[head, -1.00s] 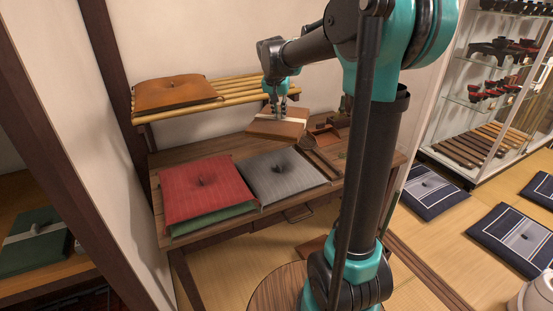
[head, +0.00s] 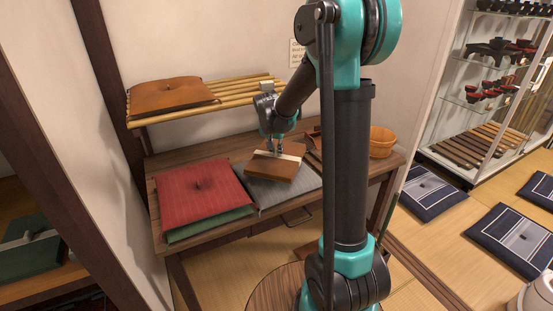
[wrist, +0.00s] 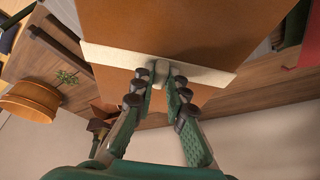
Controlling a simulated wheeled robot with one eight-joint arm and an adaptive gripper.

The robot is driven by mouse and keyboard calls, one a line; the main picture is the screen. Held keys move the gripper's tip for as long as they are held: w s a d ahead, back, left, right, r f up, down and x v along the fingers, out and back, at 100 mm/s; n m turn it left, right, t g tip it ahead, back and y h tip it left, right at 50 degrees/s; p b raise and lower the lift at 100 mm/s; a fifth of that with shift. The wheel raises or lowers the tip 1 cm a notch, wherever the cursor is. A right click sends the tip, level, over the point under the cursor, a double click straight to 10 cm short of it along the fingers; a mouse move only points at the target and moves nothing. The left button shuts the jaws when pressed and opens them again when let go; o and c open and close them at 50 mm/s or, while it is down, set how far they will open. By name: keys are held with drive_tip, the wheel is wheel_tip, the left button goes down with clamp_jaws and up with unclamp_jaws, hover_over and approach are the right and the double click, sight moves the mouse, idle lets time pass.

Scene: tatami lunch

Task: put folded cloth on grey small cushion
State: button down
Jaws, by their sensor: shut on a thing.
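The folded cloth is brown with a pale band around it (head: 275,169). It is held tilted over the grey small cushion (head: 308,181) on the wooden table. My gripper (head: 275,150) is shut on the cloth's band from above. In the wrist view the fingers (wrist: 160,78) pinch the band in the middle of the cloth (wrist: 190,30). The cloth hides much of the grey cushion. I cannot tell whether the cloth's lower edge touches the cushion.
A red cushion (head: 200,190) on a green one (head: 205,228) lies to the left on the table. A slatted rack (head: 225,100) with an orange cushion (head: 170,95) is above at the back. A wooden tub (head: 382,142) stands at the right.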

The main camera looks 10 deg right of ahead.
sight(276, 154)
drive_tip(key=shift+f, duration=1.95)
drive_tip(key=c, duration=1.5)
unclamp_jaws()
drive_tip(key=shift+f, duration=0.1)
drive_tip(key=shift+c, duration=0.2)
drive_tip(key=v, duration=1.2)
drive_tip(key=s+d+f+n, duration=0.1)
drive_tip(key=s+f, duration=0.3)
drive_tip(key=s, duration=0.4)
drive_tip(key=s+d+f+n+y, duration=0.1)
drive_tip(key=s+d+f+n, duration=0.1)
drive_tip(key=s, duration=0.7)
drive_tip(key=s+d+f+n+y, duration=0.1)
drive_tip(key=s+d+f+n, duration=0.1)
drive_tip(key=s+f, duration=0.3)
drive_tip(key=s+d, duration=0.1)
drive_tip(key=s, duration=0.3)
drive_tip(key=shift+d+f, duration=0.25)
drive_tip(key=shift+f, duration=0.1)
